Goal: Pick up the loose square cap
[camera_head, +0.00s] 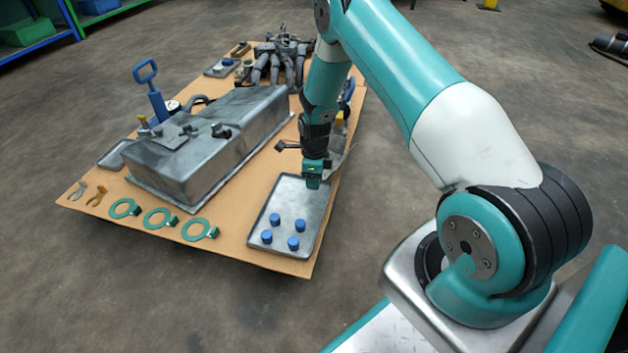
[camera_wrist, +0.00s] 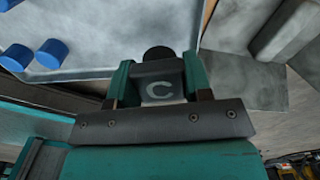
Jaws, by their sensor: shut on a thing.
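My gripper (camera_head: 314,183) is over the far end of the metal tray (camera_head: 303,208) in the head view. In the wrist view my gripper (camera_wrist: 158,85) has its two teal fingers shut on the square cap (camera_wrist: 160,90), a dark grey squarish piece with a pale letter C on its face. A round black part (camera_wrist: 157,53) shows just beyond it, between the fingertips. The head view hides the cap behind the fingers. I cannot tell whether the cap touches the tray or hangs clear of it.
Several blue round caps (camera_head: 293,243) stand on the near part of the tray. A large grey metal tank (camera_head: 205,150) lies left of it on the brown board (camera_head: 230,225). Green rings (camera_head: 160,217) and pliers (camera_head: 97,196) lie at the left edge. Floor around the board is open.

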